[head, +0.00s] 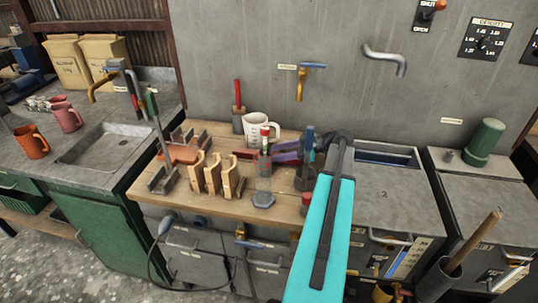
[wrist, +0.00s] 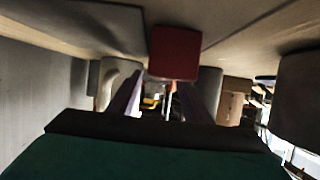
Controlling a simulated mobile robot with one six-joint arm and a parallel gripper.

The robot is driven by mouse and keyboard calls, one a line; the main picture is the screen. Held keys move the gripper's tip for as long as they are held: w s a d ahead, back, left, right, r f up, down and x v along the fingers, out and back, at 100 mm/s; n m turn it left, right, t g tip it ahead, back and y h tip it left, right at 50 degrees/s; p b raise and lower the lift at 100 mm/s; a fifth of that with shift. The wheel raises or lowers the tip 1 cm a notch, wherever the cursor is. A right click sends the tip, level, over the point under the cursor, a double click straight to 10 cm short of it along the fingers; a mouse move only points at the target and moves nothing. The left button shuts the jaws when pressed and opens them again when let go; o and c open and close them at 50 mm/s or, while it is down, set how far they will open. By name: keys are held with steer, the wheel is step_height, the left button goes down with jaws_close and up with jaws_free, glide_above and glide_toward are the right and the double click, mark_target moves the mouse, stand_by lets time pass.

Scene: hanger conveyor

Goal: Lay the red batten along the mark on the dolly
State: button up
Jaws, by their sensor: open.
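In the wrist view a red block face (wrist: 174,52) shows just ahead of my fingers, against the bench surface. My gripper (head: 274,151) has purple fingers and points left, low over the bench, at the bar's right end. In the wrist view my gripper (wrist: 165,88) is open, with a gap between the fingers and nothing clearly held. I cannot make out the dolly or its mark.
A white jug (head: 260,127) and a red-handled tool (head: 238,105) stand behind. Grey brackets with an orange piece (head: 180,153) are left. A sink (head: 112,145) lies further left.

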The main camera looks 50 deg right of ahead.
steer(key=shift+x, duration=0.95)
jaws_close()
steer(key=shift+r, duration=0.15)
step_height(320, 180, up, 10)
steer(key=b, duration=0.2)
stand_by(0.5)
stand_by(0.4)
